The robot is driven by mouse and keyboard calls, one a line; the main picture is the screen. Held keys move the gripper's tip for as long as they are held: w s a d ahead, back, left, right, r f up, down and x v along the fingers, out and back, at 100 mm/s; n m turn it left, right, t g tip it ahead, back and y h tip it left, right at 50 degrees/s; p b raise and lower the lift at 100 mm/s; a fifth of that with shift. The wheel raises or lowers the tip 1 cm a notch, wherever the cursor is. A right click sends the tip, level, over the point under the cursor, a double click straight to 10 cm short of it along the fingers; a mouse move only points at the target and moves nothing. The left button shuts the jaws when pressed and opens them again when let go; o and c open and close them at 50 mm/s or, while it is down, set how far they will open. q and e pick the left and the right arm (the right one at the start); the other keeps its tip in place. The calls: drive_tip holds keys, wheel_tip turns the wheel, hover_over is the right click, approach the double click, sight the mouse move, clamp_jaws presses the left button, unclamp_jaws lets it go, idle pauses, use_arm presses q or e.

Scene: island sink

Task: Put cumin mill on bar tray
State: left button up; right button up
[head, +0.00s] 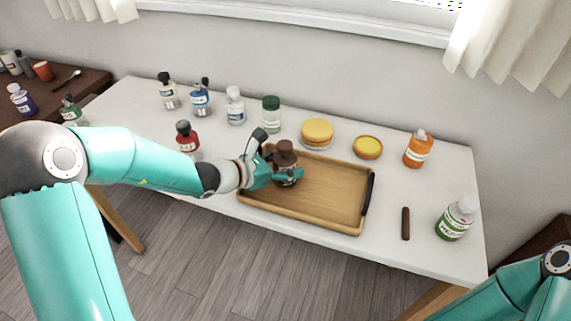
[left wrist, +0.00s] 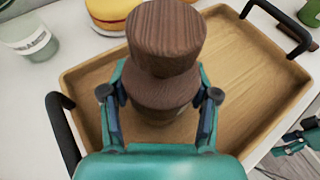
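The cumin mill (head: 286,154) is a dark brown wooden mill with a rounded top. It is upright over the left part of the bar tray (head: 330,226), a wooden tray with black handles. In the left wrist view the mill (left wrist: 165,45) fills the middle, with the tray (left wrist: 262,140) around it. My left gripper (head: 288,177) has its fingers on both sides of the mill's lower body and appears shut on it. The mill's base is hidden, so I cannot tell whether it touches the tray. Part of my right gripper (left wrist: 295,142) seems to show at the wrist view's lower right edge.
A red bottle (head: 187,138) stands left. A brown stick (head: 405,223), orange bottle (head: 418,149) and green-labelled bottle (head: 456,219) are right. The tray's right half is empty.

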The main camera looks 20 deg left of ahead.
use_arm(q)
drive_tip(key=o, duration=0.3)
drive_tip(key=p+v, duration=0.1)
drive_tip(key=v, duration=1)
drive_tip(key=shift+r, duration=0.1)
drive_tip(key=shift+s+a+r, duration=0.15)
drive_tip(key=shift+s+a, duration=0.15)
drive_tip(key=shift+s, duration=0.1)
